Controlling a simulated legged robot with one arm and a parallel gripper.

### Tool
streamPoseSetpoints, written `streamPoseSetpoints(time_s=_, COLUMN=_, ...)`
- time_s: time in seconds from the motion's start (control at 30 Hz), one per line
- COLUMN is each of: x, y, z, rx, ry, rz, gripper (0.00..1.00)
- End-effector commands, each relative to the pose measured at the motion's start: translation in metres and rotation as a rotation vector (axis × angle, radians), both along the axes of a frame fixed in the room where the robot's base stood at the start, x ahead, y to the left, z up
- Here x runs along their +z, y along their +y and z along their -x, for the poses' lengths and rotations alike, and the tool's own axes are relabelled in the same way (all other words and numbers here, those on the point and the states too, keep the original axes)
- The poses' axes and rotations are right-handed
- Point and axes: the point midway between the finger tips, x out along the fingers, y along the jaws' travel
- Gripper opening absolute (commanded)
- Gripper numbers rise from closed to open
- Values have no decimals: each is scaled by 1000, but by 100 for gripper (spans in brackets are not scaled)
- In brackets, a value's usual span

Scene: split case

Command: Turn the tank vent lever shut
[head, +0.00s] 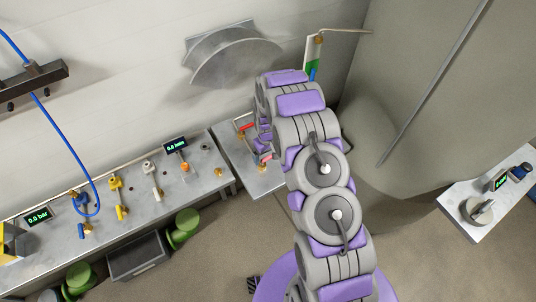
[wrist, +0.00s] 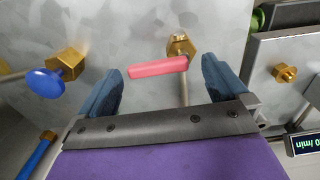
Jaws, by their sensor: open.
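My gripper (wrist: 160,80) is open, one dark blue finger on each side of the lever. I see no clear contact. In the head view a red bar (head: 246,127) shows just left of my gripper (head: 262,145), whose fingers are mostly hidden by my arm. A blue round knob (wrist: 46,83) on a brass fitting is left of the fingers in the wrist view.
A long grey bench (head: 120,195) with several valves and displays (head: 176,146) runs along the wall at left. A large grey tank (head: 420,90) stands at right. A small bench (head: 487,210) with a knob and display is at far right.

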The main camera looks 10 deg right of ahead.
Motion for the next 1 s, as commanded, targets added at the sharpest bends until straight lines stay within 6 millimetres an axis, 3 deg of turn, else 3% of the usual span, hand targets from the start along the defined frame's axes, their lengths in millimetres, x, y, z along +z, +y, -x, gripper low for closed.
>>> streamPoseSetpoints(time_s=0.33, x=-3, y=-4, z=0, rx=-1, ry=1, rz=-4, gripper=100)
streamPoseSetpoints(time_s=0.9, x=-3, y=-1, z=0, rx=0, ry=2, rz=-2, gripper=45)
streamPoseSetpoints(time_s=1.0, x=-3, y=-1, z=0, rx=-1, ry=2, rz=-2, gripper=44)
